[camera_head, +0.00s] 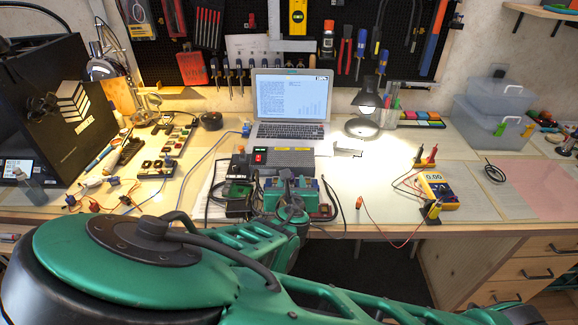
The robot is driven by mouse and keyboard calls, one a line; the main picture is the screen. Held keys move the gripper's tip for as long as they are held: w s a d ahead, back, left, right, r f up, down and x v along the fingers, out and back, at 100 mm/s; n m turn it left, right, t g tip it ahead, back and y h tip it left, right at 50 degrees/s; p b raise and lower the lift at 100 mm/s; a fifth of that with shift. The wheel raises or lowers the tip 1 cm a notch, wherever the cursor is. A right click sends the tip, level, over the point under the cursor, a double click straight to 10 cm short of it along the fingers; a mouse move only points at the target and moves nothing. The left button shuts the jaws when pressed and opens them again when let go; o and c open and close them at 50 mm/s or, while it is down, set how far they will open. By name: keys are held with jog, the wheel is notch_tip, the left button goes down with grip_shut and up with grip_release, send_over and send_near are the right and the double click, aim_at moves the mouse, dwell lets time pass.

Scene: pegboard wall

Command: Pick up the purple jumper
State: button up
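I cannot make out a purple jumper anywhere in this view; it may be hidden or too small. My green arm crosses the bottom of the picture, and its dark end reaches the bench's front middle. My gripper (288,182) seems to be there, in front of a teal box (309,191). Its fingers are too small and dark to tell whether they are open, shut or holding something.
A laptop (290,103) stands behind a dark device (283,159). A lit lamp (366,101) is right of it. A yellow multimeter (438,188) with leads lies at right. Small electronic parts (158,168) crowd the left. The bench between device and multimeter is fairly clear.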

jog(key=shift+x, duration=2)
jog(key=shift+c, duration=0.6)
grip_shut()
jog(key=shift+r, duration=0.2)
